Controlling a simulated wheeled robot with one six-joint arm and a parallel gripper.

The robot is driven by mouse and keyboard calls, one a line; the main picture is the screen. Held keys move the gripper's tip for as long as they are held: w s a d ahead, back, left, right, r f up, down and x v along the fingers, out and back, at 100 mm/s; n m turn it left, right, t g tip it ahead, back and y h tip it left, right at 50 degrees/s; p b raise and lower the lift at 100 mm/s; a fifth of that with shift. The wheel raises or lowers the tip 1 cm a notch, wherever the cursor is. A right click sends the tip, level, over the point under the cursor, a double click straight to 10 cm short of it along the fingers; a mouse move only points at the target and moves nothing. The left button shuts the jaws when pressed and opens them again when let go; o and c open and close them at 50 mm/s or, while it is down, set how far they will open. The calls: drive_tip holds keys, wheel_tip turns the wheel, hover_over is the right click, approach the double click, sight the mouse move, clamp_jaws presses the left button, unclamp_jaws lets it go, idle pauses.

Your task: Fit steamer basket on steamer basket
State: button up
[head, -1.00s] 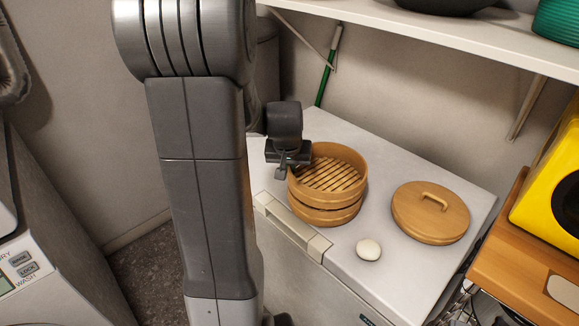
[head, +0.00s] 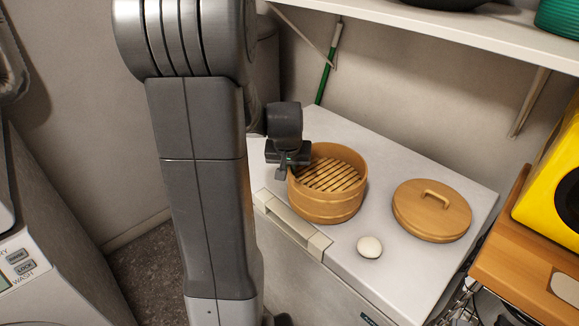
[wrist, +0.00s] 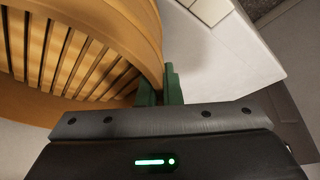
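The upper steamer basket (head: 345,203), round, tan and with a slatted floor, sits level over the lower steamer basket (head: 325,218) on the white worktop. In the head view they look like one stack, with little or no gap visible between them. My gripper (head: 287,170) is at the left rim of the upper basket. In the wrist view the basket wall (wrist: 147,45) lies between the green fingers (wrist: 158,88), which are closed on it. The far side of the stack and most of the lower basket are hidden.
A round wooden lid with a handle (head: 432,210) lies to the right of the baskets. A white bun-like object (head: 370,247) lies in front. A shelf (head: 430,28) overhangs the back. A yellow appliance (head: 552,180) stands at the right on a wooden stand.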

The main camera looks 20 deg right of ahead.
drive_tip(key=shift+o, duration=0.4)
drive_tip(key=shift+r, duration=0.1)
drive_tip(key=p+v, duration=0.6)
drive_tip(key=v, duration=0.5)
drive_tip(key=shift+p, duration=0.4)
drive_tip(key=b+x, duration=0.5)
drive_tip(key=x, duration=0.2)
drive_tip(key=shift+f, duration=0.4)
drive_tip(key=shift+w+d+f, duration=0.1)
drive_tip(key=shift+w+f, duration=0.15)
drive_tip(key=shift+f, duration=0.1)
drive_tip(key=shift+r, duration=0.1)
